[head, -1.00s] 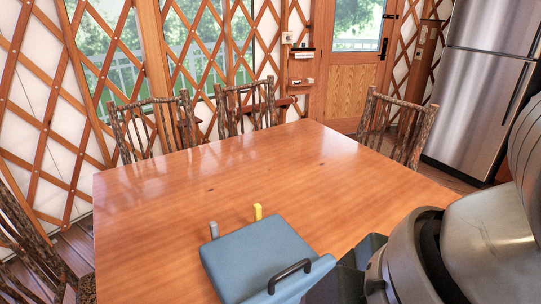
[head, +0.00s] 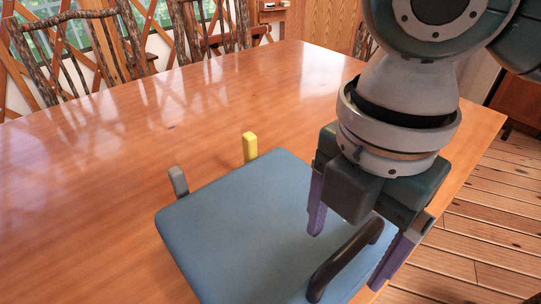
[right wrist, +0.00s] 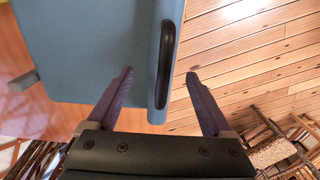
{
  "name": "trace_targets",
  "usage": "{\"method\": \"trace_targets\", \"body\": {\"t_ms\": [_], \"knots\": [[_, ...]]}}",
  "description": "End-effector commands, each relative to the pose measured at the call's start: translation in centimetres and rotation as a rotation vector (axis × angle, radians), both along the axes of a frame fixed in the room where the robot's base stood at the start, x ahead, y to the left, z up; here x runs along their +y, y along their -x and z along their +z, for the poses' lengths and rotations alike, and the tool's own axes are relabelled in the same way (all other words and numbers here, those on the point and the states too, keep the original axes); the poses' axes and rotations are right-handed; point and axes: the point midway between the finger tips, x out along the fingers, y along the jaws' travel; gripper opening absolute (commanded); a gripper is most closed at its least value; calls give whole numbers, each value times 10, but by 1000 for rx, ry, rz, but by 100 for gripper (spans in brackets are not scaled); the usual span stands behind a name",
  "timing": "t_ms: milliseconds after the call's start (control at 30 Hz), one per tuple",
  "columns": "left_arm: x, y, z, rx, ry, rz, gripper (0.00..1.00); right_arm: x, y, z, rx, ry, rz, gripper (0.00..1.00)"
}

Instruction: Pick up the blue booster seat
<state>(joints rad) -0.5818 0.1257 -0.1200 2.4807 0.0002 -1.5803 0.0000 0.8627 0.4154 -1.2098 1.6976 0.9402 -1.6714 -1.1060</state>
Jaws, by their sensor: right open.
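The blue booster seat (head: 235,225) lies on the wooden table near its front right edge. A black handle (head: 345,262) stands along its right side, and a grey peg (head: 178,181) and a yellow peg (head: 249,147) show at its far side. My right gripper (head: 347,259) is open above the handle, pointing down, with one purple finger on each side of it. In the right wrist view the handle (right wrist: 165,62) lies between the fingertips, with gaps on both sides. No contact shows. My left gripper is not in view.
The wooden table (head: 90,150) is bare to the left of and behind the seat. Rustic chairs (head: 75,55) stand along its far side. Plank floor (head: 480,230) lies to the right; another chair shows in the right wrist view (right wrist: 275,150).

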Motion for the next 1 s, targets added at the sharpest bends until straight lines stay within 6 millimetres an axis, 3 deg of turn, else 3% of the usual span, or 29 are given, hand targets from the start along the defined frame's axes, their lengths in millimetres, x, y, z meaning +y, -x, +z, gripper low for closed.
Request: {"method": "trace_targets", "body": {"t_ms": [400, 700, 1000], "knots": [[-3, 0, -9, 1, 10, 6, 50, -8, 1, -53, 0, 0, -1, 85], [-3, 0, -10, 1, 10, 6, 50, -8, 1, -60, -3, -1, 1, 85], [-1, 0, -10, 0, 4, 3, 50, -8, 1, -59, -3, -1, 0, 54]]}}
